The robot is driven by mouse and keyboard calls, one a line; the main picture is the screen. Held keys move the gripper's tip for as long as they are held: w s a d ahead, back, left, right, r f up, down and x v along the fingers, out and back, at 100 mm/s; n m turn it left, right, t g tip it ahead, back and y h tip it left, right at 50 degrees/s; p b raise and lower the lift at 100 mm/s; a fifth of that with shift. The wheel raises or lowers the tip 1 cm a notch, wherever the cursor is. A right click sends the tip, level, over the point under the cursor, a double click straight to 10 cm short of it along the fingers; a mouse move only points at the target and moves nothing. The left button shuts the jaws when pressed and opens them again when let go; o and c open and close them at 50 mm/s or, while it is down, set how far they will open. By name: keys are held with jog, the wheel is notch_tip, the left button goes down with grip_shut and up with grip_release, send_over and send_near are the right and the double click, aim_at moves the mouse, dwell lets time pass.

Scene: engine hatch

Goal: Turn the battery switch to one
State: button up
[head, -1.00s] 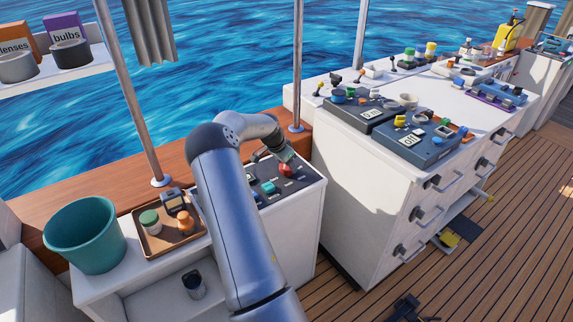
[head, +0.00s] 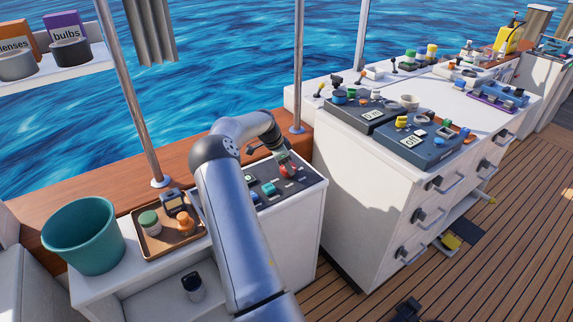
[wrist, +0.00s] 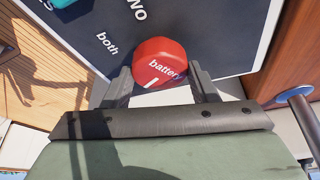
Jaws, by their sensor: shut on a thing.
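The battery switch is a red knob (wrist: 160,62) marked "battery" with a white line, on a dark panel (wrist: 215,25). In the wrist view the white line points toward my gripper's palm. The word "both" (wrist: 107,43) and part of another label show on the panel beside the knob; I see no "one" label. My gripper (wrist: 163,80) has a grey finger on each side of the knob and is shut on it.
A teal switch (head: 268,188) is on the same panel. A brown tray (head: 158,240) with small containers and a teal bucket (head: 84,235) stand to the left. A metal post (head: 298,65) rises behind the panel. A white drawer cabinet (head: 365,205) stands to the right.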

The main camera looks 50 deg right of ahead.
jog(key=o, duration=1)
jog(key=shift+r, duration=0.1)
jog(key=v, duration=1.7)
jog(key=shift+d+r+b, duration=0.1)
jog(key=shift+r+b, duration=0.05)
jog(key=shift+b, duration=0.2)
